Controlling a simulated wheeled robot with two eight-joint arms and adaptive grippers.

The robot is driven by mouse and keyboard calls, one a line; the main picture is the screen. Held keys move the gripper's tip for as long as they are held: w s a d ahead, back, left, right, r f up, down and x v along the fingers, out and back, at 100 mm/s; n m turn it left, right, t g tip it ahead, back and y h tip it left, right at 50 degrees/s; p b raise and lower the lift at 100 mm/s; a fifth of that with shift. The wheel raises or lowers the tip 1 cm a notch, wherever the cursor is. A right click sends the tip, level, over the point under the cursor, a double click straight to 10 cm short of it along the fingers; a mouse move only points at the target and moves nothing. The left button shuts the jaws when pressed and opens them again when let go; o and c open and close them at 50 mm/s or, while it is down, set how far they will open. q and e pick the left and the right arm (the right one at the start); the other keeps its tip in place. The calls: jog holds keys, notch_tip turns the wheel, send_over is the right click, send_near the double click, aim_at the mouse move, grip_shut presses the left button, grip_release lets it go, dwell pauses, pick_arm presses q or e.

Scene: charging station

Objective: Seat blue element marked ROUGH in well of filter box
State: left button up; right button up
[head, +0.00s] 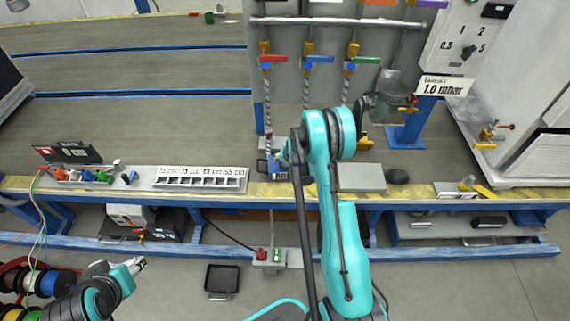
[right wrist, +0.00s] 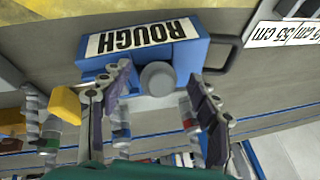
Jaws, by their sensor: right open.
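The blue element marked ROUGH (right wrist: 208,48) fills the upper middle of the right wrist view, its white label upside down. A round grey knob (right wrist: 157,78) sticks out of it. My right gripper (right wrist: 160,84) is open, with one finger on each side of the knob. I cannot tell whether the fingers touch it. In the head view the element (head: 278,170) lies at the bench's front edge, partly behind my right arm. My left gripper (head: 137,264) is low at the left, away from the bench, and its opening is unclear. I cannot clearly make out the filter box.
A long white slotted rack (head: 200,187) stands left of the element on the bench (head: 140,130). A flat grey block (head: 362,178) and a dark round thing (head: 398,176) lie to the right. Valves with coloured handles (head: 310,58) hang behind. Cable spools (head: 50,283) stand near my left arm.

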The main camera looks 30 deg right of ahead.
jog(key=c, duration=1.3)
jog(key=shift+r, duration=0.1)
jog(key=shift+c, duration=0.2)
